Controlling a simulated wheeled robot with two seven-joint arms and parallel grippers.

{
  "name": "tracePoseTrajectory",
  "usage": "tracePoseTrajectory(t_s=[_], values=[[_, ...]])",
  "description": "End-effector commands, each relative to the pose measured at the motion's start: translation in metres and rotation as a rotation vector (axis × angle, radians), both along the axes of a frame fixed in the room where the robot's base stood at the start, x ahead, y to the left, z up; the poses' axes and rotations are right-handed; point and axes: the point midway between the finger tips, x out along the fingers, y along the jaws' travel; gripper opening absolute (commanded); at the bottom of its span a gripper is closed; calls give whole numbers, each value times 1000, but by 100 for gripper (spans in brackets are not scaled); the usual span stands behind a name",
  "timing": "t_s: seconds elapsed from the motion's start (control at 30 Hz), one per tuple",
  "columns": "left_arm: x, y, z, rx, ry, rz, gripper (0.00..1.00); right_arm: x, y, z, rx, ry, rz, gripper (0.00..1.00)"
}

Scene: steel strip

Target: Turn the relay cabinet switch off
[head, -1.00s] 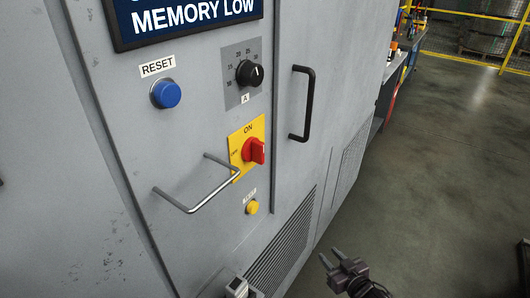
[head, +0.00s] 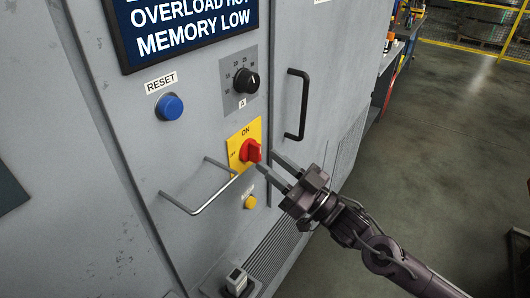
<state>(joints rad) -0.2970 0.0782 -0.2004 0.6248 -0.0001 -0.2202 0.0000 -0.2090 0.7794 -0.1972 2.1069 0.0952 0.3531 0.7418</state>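The relay cabinet (head: 112,130) is a large grey steel housing filling the left and middle of the head view. Its switch is a red rotary knob (head: 251,151) on a yellow plate (head: 237,137) marked ON at the top, with a small label at the left that is hard to read. The knob's handle looks roughly upright, toward ON. My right gripper (head: 268,164) is open, its two fingers pointing at the cabinet just below and right of the knob. I cannot tell whether a finger touches it. My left gripper is not in view.
A steel bar guard (head: 208,203) sticks out left of and below the switch. A blue RESET button (head: 170,106), a black dial (head: 246,81), a yellow button (head: 250,202) and a black door handle (head: 297,105) are nearby. Open floor (head: 445,150) lies to the right.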

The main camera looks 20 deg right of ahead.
Motion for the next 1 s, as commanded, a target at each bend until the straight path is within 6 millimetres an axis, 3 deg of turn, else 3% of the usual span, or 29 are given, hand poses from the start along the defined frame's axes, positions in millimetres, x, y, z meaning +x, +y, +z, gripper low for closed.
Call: tracePoseTrajectory(t_s=[0.2,0.57,0.83,1.0], values=[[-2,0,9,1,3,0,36,16,12,10,2,-1,-2,33],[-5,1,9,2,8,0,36,20,15,10,0,1,-2,33],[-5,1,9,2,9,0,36,20,15,10,0,1,-2,0],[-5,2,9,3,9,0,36,20,15,10,-1,0,-1,0]])
